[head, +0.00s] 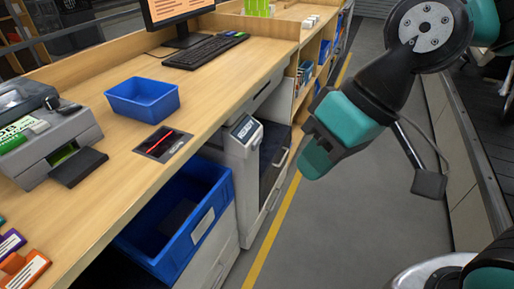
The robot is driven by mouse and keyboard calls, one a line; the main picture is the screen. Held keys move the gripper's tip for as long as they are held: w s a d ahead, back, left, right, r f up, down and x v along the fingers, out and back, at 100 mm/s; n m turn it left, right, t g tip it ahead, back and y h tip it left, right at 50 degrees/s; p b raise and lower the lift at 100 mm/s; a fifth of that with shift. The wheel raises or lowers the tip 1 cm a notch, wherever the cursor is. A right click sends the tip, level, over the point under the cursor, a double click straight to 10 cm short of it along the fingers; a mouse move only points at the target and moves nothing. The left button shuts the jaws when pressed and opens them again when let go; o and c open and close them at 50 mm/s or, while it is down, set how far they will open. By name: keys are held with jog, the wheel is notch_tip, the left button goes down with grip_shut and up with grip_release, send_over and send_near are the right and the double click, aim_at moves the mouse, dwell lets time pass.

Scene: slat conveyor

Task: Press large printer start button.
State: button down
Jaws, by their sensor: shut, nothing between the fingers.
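A grey floor-standing machine (238,165), which looks like the large printer, stands under the bench edge in the middle of the head view. A small display (243,129) with light text sits on its top, tilted up. I cannot make out a separate start button on it. My gripper (313,158), teal and black, hangs over the aisle to the right of the machine, apart from it. Its fingers are shut and hold nothing.
A smaller grey printer (50,142) stands on the wooden bench (120,195) at left. A blue tray (142,101) and keyboard (205,51) lie further back. A blue bin (178,232) sits below the bench's front edge. The grey aisle floor (340,230) is clear.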

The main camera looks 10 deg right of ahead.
jog(key=w+a+f+m+t+y+b, duration=0.2)
jog(key=w+f+m+b, duration=0.25)
jog(key=w+f, duration=0.2)
jog(key=w+a+f+m+t+y+b, duration=0.2)
jog(key=w+a+f+m+b, duration=0.1)
jog(key=w+f+b, duration=0.35)
jog(key=m+t+b, duration=1)
jog(key=m+b, duration=0.2)
jog(key=m, duration=0.2)
send_near(257, 143)
notch_tip(257, 143, up, 5)
jog(key=s+a, duration=0.2)
jog(key=a, duration=0.1)
jog(key=w+d+f+m+t+h+b, duration=0.3)
jog(key=d+f+m+h+b, duration=0.1)
jog(key=d+f+m+h, duration=0.2)
jog(key=d+f+m, duration=0.1)
jog(key=d+m, duration=0.1)
jog(key=m, duration=0.1)
jog(key=shift+w+d+t+h, duration=0.3)
jog(key=shift+d+t+h, duration=0.1)
jog(key=w+a+p, duration=0.5)
jog(key=a+p, duration=0.2)
jog(key=p, duration=1)
